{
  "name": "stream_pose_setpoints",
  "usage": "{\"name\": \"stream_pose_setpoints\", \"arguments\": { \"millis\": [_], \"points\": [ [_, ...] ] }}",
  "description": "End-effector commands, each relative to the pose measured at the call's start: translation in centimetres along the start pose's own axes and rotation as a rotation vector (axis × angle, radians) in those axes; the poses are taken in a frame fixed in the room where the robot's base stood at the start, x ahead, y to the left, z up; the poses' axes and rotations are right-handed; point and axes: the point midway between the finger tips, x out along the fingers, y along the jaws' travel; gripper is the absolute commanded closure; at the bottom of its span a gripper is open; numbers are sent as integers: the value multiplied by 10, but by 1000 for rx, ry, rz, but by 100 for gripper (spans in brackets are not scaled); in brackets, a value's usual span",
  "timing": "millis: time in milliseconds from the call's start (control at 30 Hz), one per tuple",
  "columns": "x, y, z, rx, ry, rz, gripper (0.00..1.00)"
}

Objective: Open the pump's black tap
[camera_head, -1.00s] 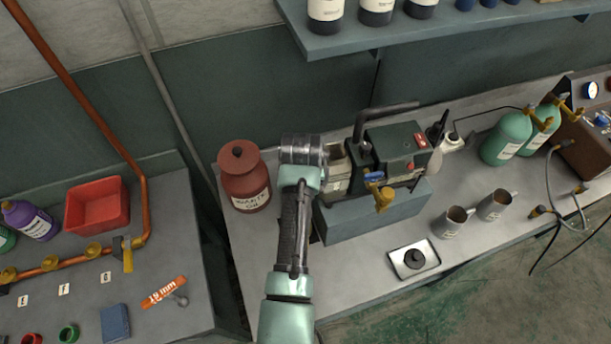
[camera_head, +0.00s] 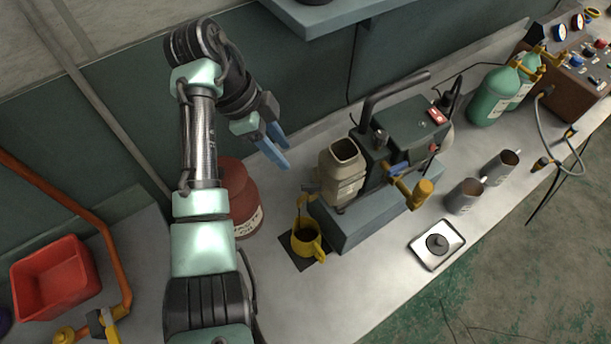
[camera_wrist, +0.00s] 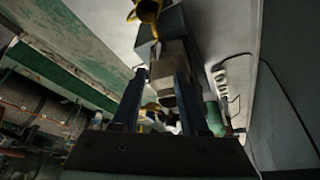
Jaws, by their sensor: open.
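The pump (camera_head: 402,135) is a dark machine with a carry handle and a tan open-topped container (camera_head: 343,172) at its left end, standing on a blue-grey block (camera_head: 365,215). A brass fitting with a blue lever (camera_head: 399,169) sticks out at its front. A short dark upright knob (camera_head: 380,138) sits on its top; I cannot tell whether it is the black tap. My gripper (camera_head: 279,150) is open and empty, with blue fingers, in the air left of and above the pump. In the wrist view, the tan container (camera_wrist: 171,66) shows between and beyond the fingers (camera_wrist: 160,76).
A yellow mug (camera_head: 306,240) stands on a dark mat left of the block, under a small brass spout. A red-brown jar (camera_head: 240,200) is partly behind my arm. Grey mugs (camera_head: 465,196), a scale (camera_head: 437,245) and green cylinders (camera_head: 493,97) are to the right. A shelf (camera_head: 335,12) overhangs behind.

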Motion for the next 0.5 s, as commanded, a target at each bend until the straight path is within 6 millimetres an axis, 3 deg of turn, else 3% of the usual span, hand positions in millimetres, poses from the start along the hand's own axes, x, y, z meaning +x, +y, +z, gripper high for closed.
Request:
{"name": "stream_pose_setpoints", "arguments": {
  "millis": [267, 500],
  "points": [
    [35, 1, -2, 8, 3, 6, 56],
    [84, 1, -2, 5, 2, 6, 56]
  ]
}}
